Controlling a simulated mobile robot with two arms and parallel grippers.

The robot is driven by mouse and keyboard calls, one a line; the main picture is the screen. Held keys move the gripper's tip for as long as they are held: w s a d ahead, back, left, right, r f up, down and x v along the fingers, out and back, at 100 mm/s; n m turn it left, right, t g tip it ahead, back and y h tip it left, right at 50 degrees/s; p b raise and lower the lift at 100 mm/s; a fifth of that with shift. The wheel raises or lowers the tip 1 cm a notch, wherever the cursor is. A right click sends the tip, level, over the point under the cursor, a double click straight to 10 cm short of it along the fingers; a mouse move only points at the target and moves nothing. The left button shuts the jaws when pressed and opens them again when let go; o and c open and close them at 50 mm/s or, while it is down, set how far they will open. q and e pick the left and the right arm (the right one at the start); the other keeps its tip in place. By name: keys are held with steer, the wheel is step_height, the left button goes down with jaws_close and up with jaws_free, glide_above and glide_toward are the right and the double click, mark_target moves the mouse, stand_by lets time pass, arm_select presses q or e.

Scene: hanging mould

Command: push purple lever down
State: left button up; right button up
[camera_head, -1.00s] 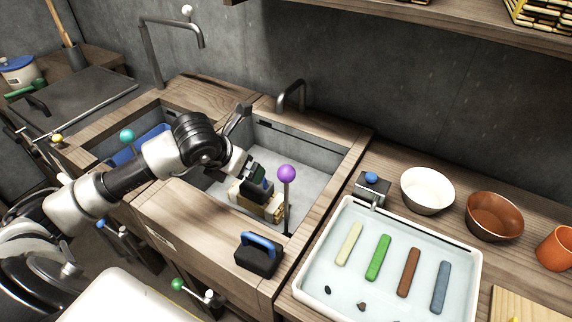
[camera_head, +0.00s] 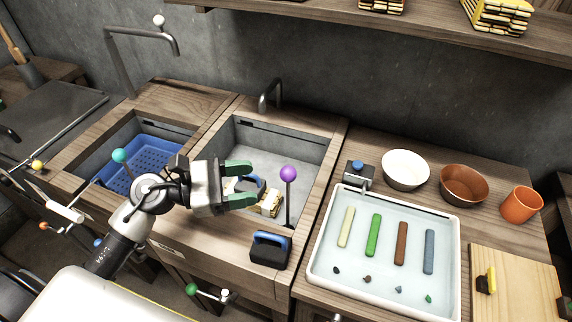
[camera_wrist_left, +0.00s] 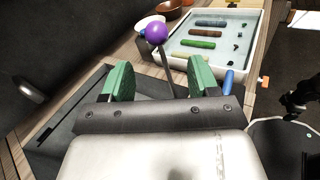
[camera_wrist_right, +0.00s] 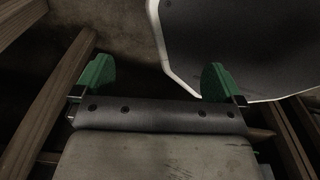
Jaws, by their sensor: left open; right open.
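The purple lever (camera_head: 288,174) is a round purple knob on a thin dark upright rod at the front right of the right sink. It stands upright. My left gripper (camera_head: 246,184) is open and empty, over the right sink just left of the knob, with its green fingers pointing at it. In the left wrist view the purple knob (camera_wrist_left: 157,33) shows beyond and between the two open fingers (camera_wrist_left: 152,82), apart from them. My right gripper (camera_wrist_right: 158,80) shows only in its own wrist view, open and empty, low among wooden beams.
Blocks (camera_head: 268,203) lie in the right sink (camera_head: 300,148). A black block with a blue handle (camera_head: 268,248) stands on the front ledge. A teal-knobbed lever (camera_head: 120,156) is at the left sink. A white tray (camera_head: 314,262) with coloured bars is to the right.

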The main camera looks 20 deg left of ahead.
mark_target(293, 172)
arm_select(q)
steer(key=shift+t, duration=0.3)
steer(key=p+x, duration=0.1)
steer(key=x, duration=0.2)
steer(key=p+x, duration=0.1)
steer(key=x, duration=0.2)
steer(key=p+x, duration=0.1)
steer(key=x, duration=0.2)
steer(key=shift+w+d+r+p, duration=0.15)
steer(key=shift+d+r+p, duration=0.15)
steer(key=shift+r, duration=0.1)
steer(key=shift+w+d+f, duration=0.1)
steer(key=shift+w+d, duration=0.15)
steer(key=shift+d, duration=0.15)
